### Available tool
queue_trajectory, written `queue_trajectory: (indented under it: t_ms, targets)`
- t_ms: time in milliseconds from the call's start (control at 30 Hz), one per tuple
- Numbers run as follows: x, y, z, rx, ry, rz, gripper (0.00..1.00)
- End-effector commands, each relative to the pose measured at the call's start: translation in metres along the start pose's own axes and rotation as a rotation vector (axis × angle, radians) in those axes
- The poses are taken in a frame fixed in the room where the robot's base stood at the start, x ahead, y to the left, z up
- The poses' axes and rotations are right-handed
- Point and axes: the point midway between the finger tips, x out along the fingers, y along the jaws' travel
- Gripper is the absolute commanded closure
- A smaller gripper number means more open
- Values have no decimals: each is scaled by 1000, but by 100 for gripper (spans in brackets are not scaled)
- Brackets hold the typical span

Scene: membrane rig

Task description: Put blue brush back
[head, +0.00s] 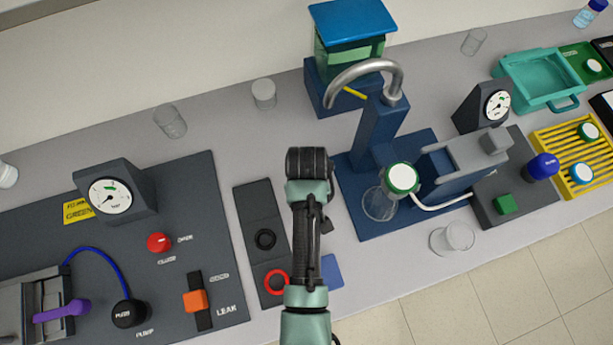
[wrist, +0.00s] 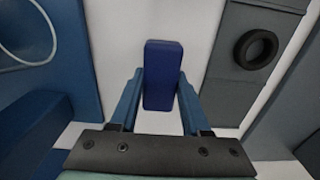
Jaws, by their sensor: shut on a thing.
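The blue brush shows as a dark blue upright block (wrist: 163,72) in the wrist view. My gripper (wrist: 160,88) is shut on it, with one finger on each side. Pale bench surface shows around the block. Its lower end and any bristles are hidden, so I cannot tell whether it touches the bench. In the head view my arm covers the fingers and the brush. A flat blue patch (head: 332,271) lies on the bench just right of my arm; I cannot tell what it is for.
A dark strip with a black ring (head: 265,239) and a red ring (head: 277,282) lies left of my arm. A blue stand (head: 372,135) with a curved metal pipe rises at right. A clear beaker (head: 452,238) stands near the front edge.

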Motion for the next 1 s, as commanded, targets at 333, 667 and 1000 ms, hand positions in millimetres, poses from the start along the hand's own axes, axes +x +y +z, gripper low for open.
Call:
queue_trajectory:
  t_ms: [333, 667, 1000]
  targets:
    - [4, 0, 0, 0, 1, 0, 100]
    - [6, 0, 0, 0, 1, 0, 23]
    - [-2, 0, -1, 0, 4, 2, 23]
